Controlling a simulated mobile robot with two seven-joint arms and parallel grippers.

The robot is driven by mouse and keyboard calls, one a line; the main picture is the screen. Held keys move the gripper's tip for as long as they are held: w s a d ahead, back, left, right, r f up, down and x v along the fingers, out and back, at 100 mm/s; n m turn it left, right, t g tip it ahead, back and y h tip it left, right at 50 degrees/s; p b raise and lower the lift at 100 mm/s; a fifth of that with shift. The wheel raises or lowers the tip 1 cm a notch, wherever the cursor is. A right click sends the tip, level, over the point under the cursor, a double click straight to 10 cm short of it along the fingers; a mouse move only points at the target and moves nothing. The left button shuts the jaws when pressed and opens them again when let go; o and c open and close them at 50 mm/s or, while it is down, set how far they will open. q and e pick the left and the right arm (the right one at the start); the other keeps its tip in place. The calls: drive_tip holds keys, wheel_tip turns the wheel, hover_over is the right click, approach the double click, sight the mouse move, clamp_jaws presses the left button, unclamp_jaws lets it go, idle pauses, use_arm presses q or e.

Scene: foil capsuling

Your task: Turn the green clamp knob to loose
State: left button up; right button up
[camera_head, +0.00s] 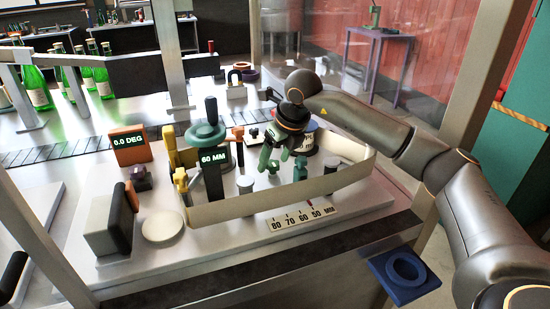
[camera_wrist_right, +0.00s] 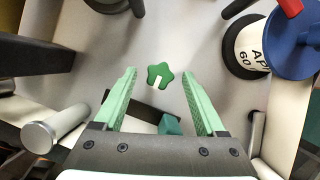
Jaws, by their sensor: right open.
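The green clamp knob (camera_wrist_right: 162,77) is star-shaped with a white pointer mark, seen from above in the right wrist view. Its mark points down and slightly left in that picture. My right gripper (camera_wrist_right: 159,73) is open, one green finger to each side of the knob, with clear gaps. Whether the fingertips are down at knob height I cannot tell. In the head view my right gripper (camera_head: 284,160) hangs over the fixture inside the cream curved wall (camera_head: 290,199); I cannot make out the knob clearly there. My left gripper is not in view.
A green handwheel (camera_head: 205,135) with a "60 MM" display stands left of the gripper. A "0.0 DEG" display (camera_head: 130,146) is farther left. A millimetre scale (camera_head: 303,216) lies in front. In the wrist view, a blue-topped dial (camera_wrist_right: 297,45) and grey post (camera_wrist_right: 40,136) stand nearby.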

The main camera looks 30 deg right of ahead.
clamp_jaws()
idle(0.6)
